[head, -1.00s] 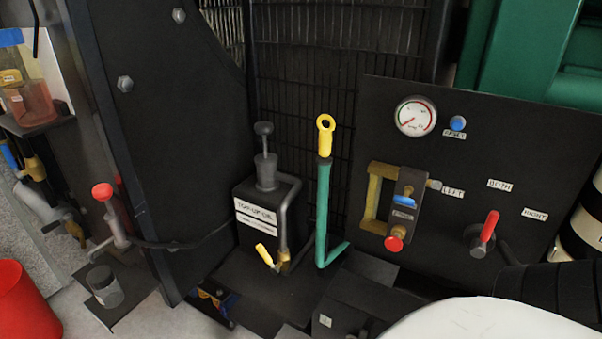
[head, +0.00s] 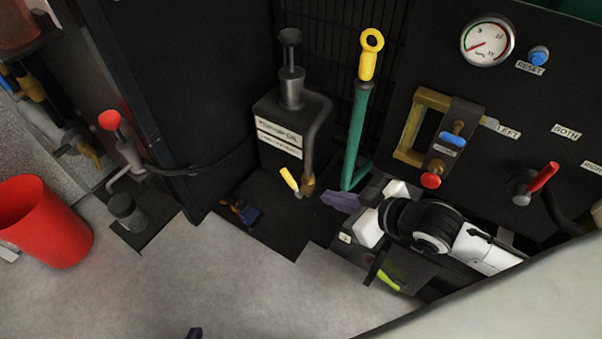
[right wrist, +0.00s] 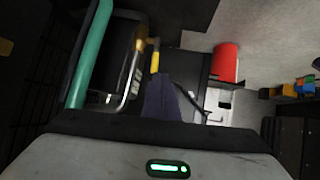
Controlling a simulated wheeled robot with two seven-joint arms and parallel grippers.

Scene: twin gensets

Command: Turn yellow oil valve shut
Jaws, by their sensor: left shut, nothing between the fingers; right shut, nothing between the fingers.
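The yellow oil valve handle (head: 289,179) sits low in front of the black top-up oil tank (head: 278,150), slanting up to the left from its brass body (head: 308,185). My right gripper (head: 330,199) comes in from the right with purple fingers shut and empty. In the head view it is just right of the valve, apart from it. In the right wrist view the yellow handle (right wrist: 155,60) shows just beyond the shut fingers (right wrist: 161,78); contact cannot be told there. Only a purple tip of my left gripper (head: 195,332) shows at the bottom edge, shut and empty.
A green lever with a yellow grip (head: 369,57) stands just right of the tank. A panel with gauge (head: 487,41) and red lever (head: 543,177) is at right. A red bucket (head: 42,222) and red-knobbed lever (head: 110,120) are at left.

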